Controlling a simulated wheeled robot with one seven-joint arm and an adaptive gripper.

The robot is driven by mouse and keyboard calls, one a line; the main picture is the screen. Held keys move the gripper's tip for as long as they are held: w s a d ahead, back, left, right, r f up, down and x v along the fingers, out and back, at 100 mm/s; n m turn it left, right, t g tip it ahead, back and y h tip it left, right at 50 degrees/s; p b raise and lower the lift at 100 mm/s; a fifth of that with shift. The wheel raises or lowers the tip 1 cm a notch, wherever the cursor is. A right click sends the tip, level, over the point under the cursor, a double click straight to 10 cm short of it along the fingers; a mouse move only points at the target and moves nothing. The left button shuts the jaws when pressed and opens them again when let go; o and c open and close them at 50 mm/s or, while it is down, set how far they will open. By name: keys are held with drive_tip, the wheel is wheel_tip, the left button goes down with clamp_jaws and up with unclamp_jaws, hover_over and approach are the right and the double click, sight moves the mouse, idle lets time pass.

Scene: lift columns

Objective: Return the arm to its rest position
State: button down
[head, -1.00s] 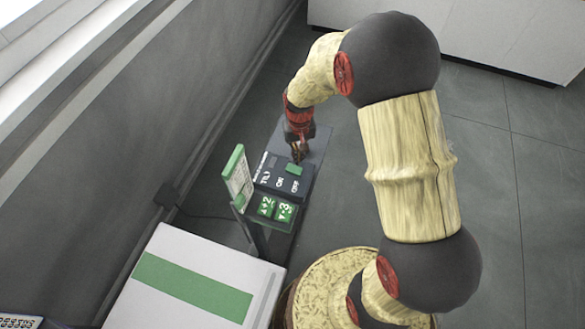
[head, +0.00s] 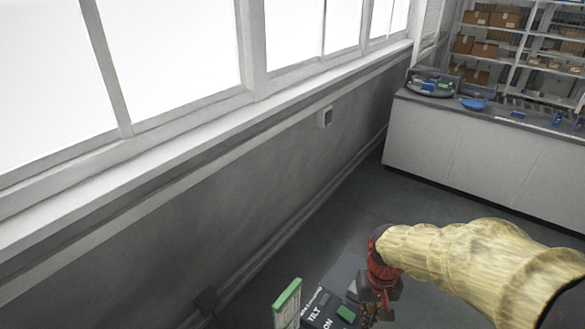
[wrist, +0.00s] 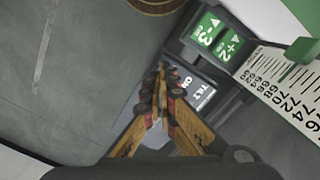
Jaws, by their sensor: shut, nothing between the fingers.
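My gripper (head: 377,296) is at the bottom right of centre in the head view, at the end of my arm. Below the fingers is the panel (wrist: 203,74), with green display tiles (wrist: 220,42) reading 3 and +2. Whether the fingertips touch the panel cannot be told.
A white scale board (wrist: 282,88) with printed numbers stands beside the panel. A grey wall with windows runs along the left. A white counter (head: 470,150) with items on it stands at the back right, before shelves (head: 520,50). Open floor (head: 390,205) lies between.

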drive_tip(key=s+r+t, duration=0.3)
drive_tip(key=s+r, duration=0.2)
drive_tip(key=r, duration=0.4)
drive_tip(key=s+r+t, duration=0.3)
drive_tip(key=s+r, duration=0.2)
drive_tip(key=r, duration=0.5)
drive_tip(key=shift+s, duration=0.2)
